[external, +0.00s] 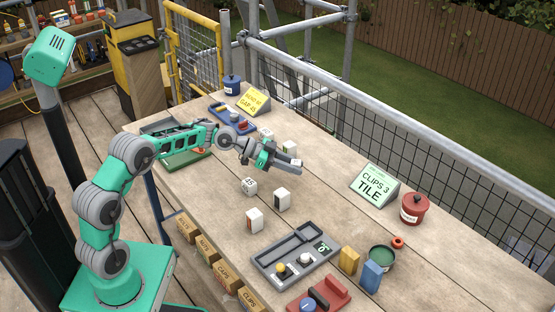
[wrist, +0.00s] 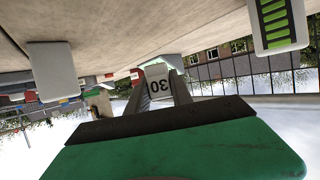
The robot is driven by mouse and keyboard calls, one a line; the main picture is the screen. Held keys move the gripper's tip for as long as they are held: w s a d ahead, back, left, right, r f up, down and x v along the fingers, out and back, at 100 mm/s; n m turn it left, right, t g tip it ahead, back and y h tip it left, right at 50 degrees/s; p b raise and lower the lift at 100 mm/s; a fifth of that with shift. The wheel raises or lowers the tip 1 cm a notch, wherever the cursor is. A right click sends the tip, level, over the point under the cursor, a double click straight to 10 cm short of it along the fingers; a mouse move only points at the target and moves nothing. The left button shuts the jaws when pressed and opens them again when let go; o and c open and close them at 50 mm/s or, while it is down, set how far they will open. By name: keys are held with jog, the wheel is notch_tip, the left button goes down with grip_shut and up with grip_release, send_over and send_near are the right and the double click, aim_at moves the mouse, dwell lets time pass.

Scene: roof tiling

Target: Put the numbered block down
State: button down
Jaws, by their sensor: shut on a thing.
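My gripper (external: 287,163) is shut on a white numbered block, held between the fingertips over the far middle of the wooden table (external: 330,215). In the wrist view the held block (wrist: 157,80) shows a dark number that looks like 30, upside down, with grey fingers on both sides. I cannot tell whether its base touches the table. Another numbered block (external: 249,186), marked 15, stands on the table to the left and nearer. The held block is small and partly hidden by the fingers in the external view.
White blocks stand nearby: one (external: 282,200), one with a reddish mark (external: 254,220), one behind the gripper (external: 290,146). A grey tray (external: 265,262) with knobs lies in front. A green sign (external: 374,186) and red pot (external: 414,207) stand right. Table right of the gripper is clear.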

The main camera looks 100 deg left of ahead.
aim_at(297, 182)
jog(key=shift+w+a+f, duration=0.15)
jog(key=shift+f, duration=0.6)
jog(key=shift+w+a+f, duration=0.15)
jog(key=shift+w+f, duration=0.05)
jog(key=shift+f, duration=0.55)
jog(key=shift+w+a+f, duration=0.15)
jog(key=shift+f, duration=0.6)
jog(key=shift+f+b, duration=0.2)
jog(key=shift+b, duration=0.1)
jog(key=c, duration=1.1)
grip_release()
jog(key=shift+r, duration=0.1)
jog(key=shift+c, duration=0.2)
jog(key=shift+r+p, duration=0.2)
jog(key=shift+p, duration=0.1)
jog(key=v, duration=1.2)
jog(key=shift+s+f, duration=0.1)
